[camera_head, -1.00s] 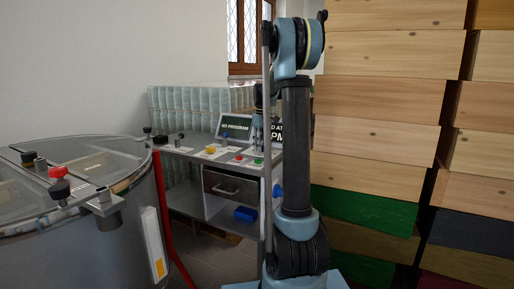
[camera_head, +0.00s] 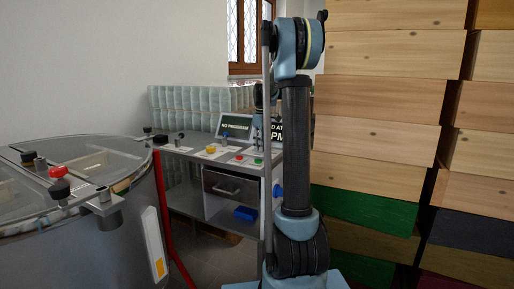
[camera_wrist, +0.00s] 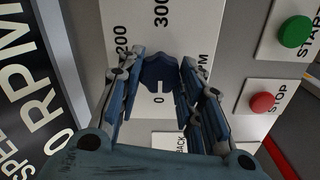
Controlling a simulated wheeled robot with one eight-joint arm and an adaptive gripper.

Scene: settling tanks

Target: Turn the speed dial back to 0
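The speed dial (camera_wrist: 160,72) is a dark blue knob on a white scale plate (camera_wrist: 133,20) in the wrist view. The plate shows 200 at upper left, 300 at the top and 0 below the knob. My gripper (camera_wrist: 161,62) has one finger on each side of the dial, with the fingertips very close to its edges. I cannot tell whether they press on it. The dial's pointer is not clear, so its setting cannot be read. In the head view my arm hides the dial.
A green START button (camera_wrist: 295,32) and a red STOP button (camera_wrist: 262,102) lie to the right of the dial. An RPM display (camera_wrist: 30,80) is at the left. In the head view, a round steel tank (camera_head: 110,240) stands left and stacked wooden boxes (camera_head: 385,100) stand right.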

